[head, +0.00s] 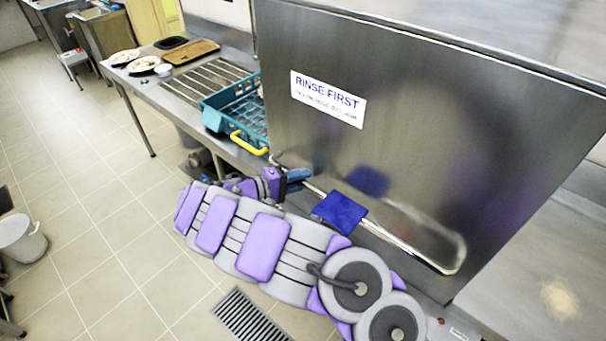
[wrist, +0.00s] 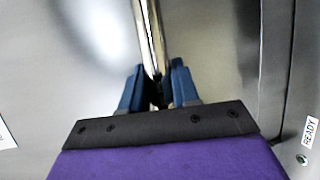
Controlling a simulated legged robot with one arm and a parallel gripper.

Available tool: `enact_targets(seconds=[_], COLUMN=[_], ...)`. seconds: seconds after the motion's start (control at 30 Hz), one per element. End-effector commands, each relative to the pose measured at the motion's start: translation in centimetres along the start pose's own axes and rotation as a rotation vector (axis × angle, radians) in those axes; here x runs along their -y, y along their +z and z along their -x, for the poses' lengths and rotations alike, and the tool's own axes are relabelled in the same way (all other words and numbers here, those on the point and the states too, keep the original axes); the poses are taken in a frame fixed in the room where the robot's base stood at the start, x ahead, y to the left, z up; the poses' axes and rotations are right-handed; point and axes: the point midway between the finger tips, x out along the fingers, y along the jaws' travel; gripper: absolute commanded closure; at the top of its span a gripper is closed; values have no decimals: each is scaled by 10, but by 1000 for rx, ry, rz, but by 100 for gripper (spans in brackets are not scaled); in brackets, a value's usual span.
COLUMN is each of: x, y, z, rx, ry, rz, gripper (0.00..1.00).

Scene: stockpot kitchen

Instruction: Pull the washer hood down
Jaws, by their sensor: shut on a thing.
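The washer hood (head: 400,125) is a large steel box with a "RINSE FIRST" label, and its steel front also fills much of the wrist view (wrist: 215,50). A long bar handle (head: 405,240) runs along its lower front. A blue pad or block (head: 340,212) shows at the bar in the head view; I cannot tell what it belongs to. My gripper (head: 297,178) is at the left part of the bar. In the wrist view my gripper (wrist: 155,92) has its blue fingers on both sides of the bar (wrist: 149,35), shut on it.
A teal dish rack (head: 235,108) with a yellow handle sits on the counter left of the hood. Plates (head: 143,65) and a wooden board (head: 190,52) lie farther back. A white bucket (head: 22,238) stands on the floor. The tiled floor at left is mostly open.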

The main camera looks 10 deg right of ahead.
Motion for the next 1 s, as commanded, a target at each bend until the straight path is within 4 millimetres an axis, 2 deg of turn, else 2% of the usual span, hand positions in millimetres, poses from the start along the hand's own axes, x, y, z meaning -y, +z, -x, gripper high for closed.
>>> enact_targets(seconds=[0.1, 0.47, 0.5, 0.6, 0.7, 1.0], x=[7, 12, 12, 11, 9, 6], y=[-2, -4, -4, -4, -3, 0], z=[3, 4, 4, 3, 0, -7], rx=[-10, -10, -10, -9, -7, -4], ry=[-4, -9, -9, -8, -8, -10], rz=[0, 5, 5, 4, 3, -1], gripper=[100, 100, 66, 56, 49, 49])
